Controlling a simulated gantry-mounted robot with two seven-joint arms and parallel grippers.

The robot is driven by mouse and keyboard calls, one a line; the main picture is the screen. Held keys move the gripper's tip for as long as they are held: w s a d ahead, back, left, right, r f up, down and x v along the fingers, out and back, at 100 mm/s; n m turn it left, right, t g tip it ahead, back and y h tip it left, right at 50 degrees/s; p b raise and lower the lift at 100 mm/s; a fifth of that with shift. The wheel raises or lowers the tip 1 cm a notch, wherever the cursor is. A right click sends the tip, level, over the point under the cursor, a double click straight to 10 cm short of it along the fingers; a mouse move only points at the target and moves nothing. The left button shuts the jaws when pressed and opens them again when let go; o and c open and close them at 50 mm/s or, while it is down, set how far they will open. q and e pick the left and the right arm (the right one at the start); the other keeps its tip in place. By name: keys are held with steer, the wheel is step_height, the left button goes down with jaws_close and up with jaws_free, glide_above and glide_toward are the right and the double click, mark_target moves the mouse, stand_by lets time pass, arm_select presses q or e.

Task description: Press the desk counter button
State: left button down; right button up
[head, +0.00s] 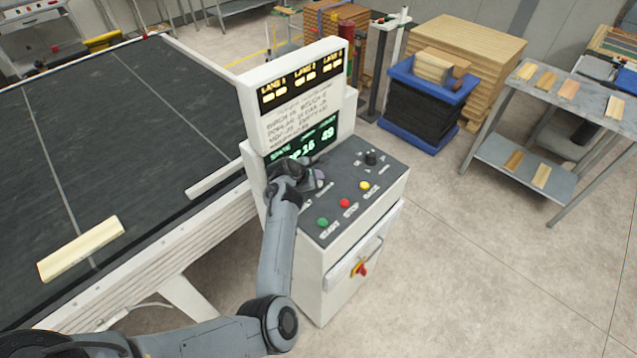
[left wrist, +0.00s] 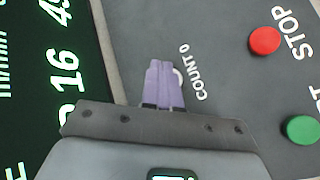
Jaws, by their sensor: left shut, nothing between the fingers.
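The control console (head: 318,258) has a grey sloped panel. My left gripper (head: 319,177) is over the panel's left part, just below the green-lit display (head: 322,140). In the left wrist view its purple fingers (left wrist: 163,84) are shut with nothing between them. They point at the white-rimmed counter button (left wrist: 179,77) beside the printed label "COUNT 0" (left wrist: 193,72). Only a pale curved edge of that button shows; the fingers hide the rest. I cannot tell whether the fingertips touch it. My right gripper is in neither view.
Green (head: 323,222), red (head: 345,203) and yellow (head: 364,185) buttons line the panel's front, with a black knob (head: 371,157) behind. A dark conveyor (head: 100,130) carrying a pale board (head: 82,248) lies left.

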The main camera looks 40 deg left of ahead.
arm_select(q)
steer(key=shift+f, duration=0.2)
steer(key=shift+f, duration=0.25)
stand_by(0.6)
steer(key=shift+f+b, duration=0.35)
steer(key=shift+f, duration=0.1)
stand_by(0.3)
stand_by(0.4)
steer(key=shift+r+p, duration=0.85)
steer(key=shift+p, duration=0.1)
